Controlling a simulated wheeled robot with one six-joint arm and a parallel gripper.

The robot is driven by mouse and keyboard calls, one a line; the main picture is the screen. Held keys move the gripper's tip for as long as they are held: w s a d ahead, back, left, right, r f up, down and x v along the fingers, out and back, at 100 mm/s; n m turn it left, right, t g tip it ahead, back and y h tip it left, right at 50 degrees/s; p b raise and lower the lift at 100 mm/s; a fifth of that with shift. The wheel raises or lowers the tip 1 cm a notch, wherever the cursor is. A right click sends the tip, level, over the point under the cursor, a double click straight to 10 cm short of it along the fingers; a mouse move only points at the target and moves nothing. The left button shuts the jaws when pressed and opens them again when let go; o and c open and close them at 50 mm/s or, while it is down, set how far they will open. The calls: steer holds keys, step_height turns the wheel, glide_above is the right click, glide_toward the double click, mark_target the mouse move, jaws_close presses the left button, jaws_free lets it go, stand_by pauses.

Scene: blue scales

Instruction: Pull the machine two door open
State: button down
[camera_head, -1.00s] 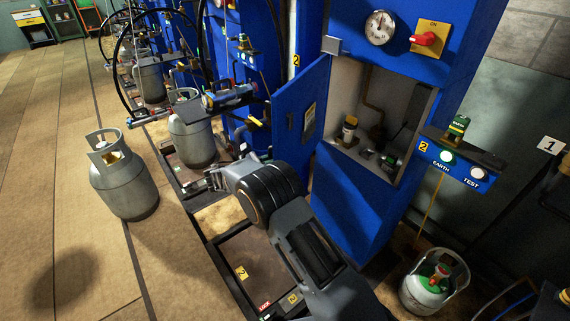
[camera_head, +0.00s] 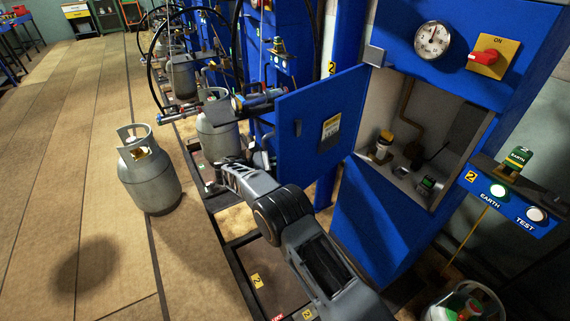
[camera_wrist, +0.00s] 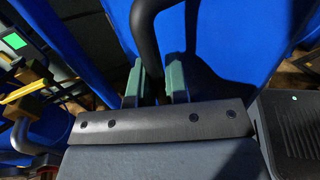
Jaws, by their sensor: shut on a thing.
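The blue door (camera_head: 310,95) of machine two stands swung out to the left of its cabinet (camera_head: 430,110), and the compartment is uncovered. The door's face carries a yellow-and-white label (camera_head: 331,127) and a small dark latch piece (camera_head: 297,128). My gripper (camera_wrist: 157,70) is shut on a dark curved handle (camera_wrist: 147,28) in front of the blue door panel (camera_wrist: 235,40) in the wrist view. In the head view my arm reaches to the door's lower free edge, where my fingertips and the handle are hard to make out.
A grey gas cylinder (camera_head: 150,180) stands on the floor at the left, and another (camera_head: 217,135) stands behind the door. A control panel (camera_head: 510,205) with EARTH and TEST buttons juts out at the right. The left floor is mostly clear.

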steer(key=c, duration=1.1)
jaws_free()
steer(key=shift+a, duration=0.1)
steer(key=shift+c, duration=0.2)
